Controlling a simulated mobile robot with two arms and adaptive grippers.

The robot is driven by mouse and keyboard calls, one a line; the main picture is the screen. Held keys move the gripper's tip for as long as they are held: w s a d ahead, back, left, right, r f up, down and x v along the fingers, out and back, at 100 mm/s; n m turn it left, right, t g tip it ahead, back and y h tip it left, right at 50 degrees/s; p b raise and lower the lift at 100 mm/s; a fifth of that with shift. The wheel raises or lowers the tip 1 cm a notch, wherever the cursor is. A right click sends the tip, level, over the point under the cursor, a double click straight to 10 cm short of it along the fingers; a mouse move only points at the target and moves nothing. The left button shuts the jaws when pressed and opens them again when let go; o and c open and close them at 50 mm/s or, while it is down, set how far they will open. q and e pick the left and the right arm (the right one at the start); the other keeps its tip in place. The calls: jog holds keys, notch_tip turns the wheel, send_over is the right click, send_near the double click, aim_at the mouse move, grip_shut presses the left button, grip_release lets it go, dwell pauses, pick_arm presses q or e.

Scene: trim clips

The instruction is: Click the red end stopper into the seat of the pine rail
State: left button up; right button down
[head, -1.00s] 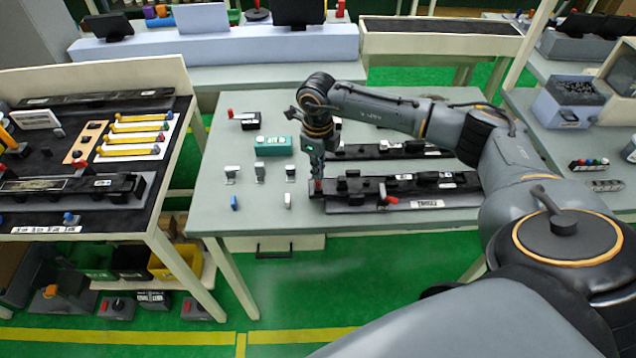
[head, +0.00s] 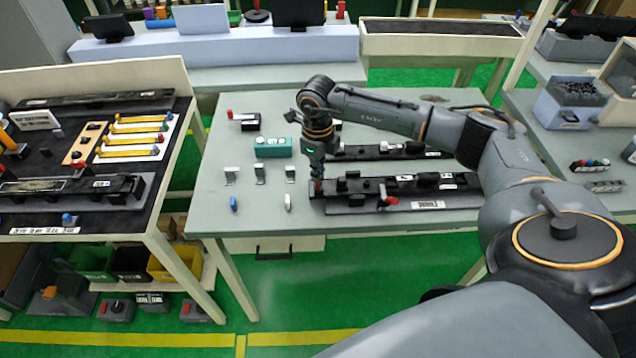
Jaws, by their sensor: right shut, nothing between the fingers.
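My right gripper (head: 317,182) points down at the left end of the front dark rail (head: 345,202) on the middle table. It is shut with nothing held, its tips at or just above the rail end; I cannot tell whether they touch. The rail carries several black blocks and a white label too small to read. I cannot tell by colour which rail is pine. A red lever (head: 388,196) stands at the rail's front edge. The red end stopper is not clearly visible; the fingertips cover the rail end. My left gripper is not in view.
A second dark rail (head: 385,152) lies behind. Left of the gripper are a teal box (head: 273,147), several small grey brackets (head: 260,174), a blue piece (head: 234,203) and a black block with a red part (head: 245,121).

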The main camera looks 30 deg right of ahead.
jog(key=shift+r+p, duration=1.9)
jog(key=shift+r, duration=1.6)
jog(key=shift+f, duration=0.1)
